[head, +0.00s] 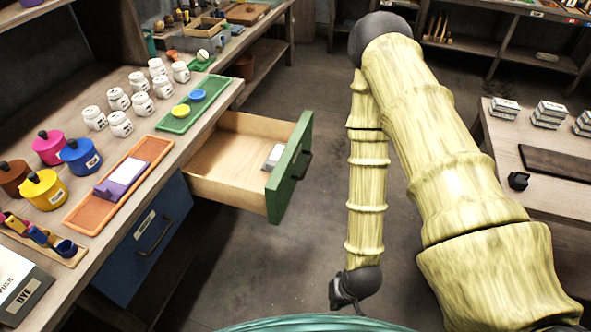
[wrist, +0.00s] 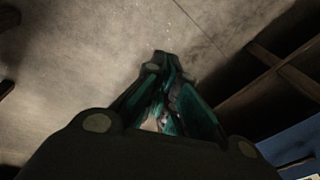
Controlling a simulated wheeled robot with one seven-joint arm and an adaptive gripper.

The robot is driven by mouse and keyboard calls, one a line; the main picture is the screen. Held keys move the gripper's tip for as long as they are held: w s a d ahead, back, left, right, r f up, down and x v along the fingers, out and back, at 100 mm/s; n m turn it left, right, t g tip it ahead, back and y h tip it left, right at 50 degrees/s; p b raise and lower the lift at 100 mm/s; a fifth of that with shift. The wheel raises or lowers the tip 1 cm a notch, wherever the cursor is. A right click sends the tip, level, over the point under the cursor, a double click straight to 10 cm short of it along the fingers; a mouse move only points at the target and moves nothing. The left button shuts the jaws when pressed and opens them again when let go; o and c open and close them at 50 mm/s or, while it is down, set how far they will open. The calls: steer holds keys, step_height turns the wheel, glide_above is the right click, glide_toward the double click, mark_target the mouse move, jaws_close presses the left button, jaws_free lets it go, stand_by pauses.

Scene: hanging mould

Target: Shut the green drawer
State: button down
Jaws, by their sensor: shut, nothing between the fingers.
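The green drawer (head: 289,168) stands pulled out from the left bench in the head view. Its green front faces right and has a dark handle (head: 304,165). A small pale box (head: 274,156) lies inside against the front; the rest of the wooden inside looks empty. My gripper (head: 338,302) hangs low at the bottom middle of the head view, in front of and below the drawer front, apart from it. In the wrist view my gripper (wrist: 160,60) has its fingertips together, with nothing seen between them. The drawer cannot be made out in the wrist view.
A blue drawer (head: 150,235) under the same bench is shut. The bench top (head: 160,180) holds white jars, coloured pots and trays. Another table (head: 530,190) with small boxes stands right. The floor (head: 270,250) between is clear around my arm.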

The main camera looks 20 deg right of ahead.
steer(key=w+f+m+t+y+b, duration=0.25)
steer(key=w+m+t+b, duration=0.5)
steer(key=w+b, duration=1)
steer(key=w+d+r+m+t+b, duration=0.1)
steer(key=w+d+r+t+b, duration=0.1)
steer(key=w, duration=0.4)
steer(key=w+d+r+m+t+b, duration=0.1)
steer(key=w+d+r+m+t, duration=0.15)
steer(key=w, duration=0.35)
steer(key=m+t+b, duration=0.3)
steer(key=t+b, duration=0.1)
steer(key=b, duration=0.3)
glide_toward(297, 156)
steer(key=d+x, duration=0.1)
steer(key=x, duration=0.2)
steer(key=shift+w+a+f+h, duration=0.2)
steer(key=shift+w+a+h, duration=0.05)
steer(key=shift+w+a, duration=0.45)
steer(key=shift+w, duration=0.1)
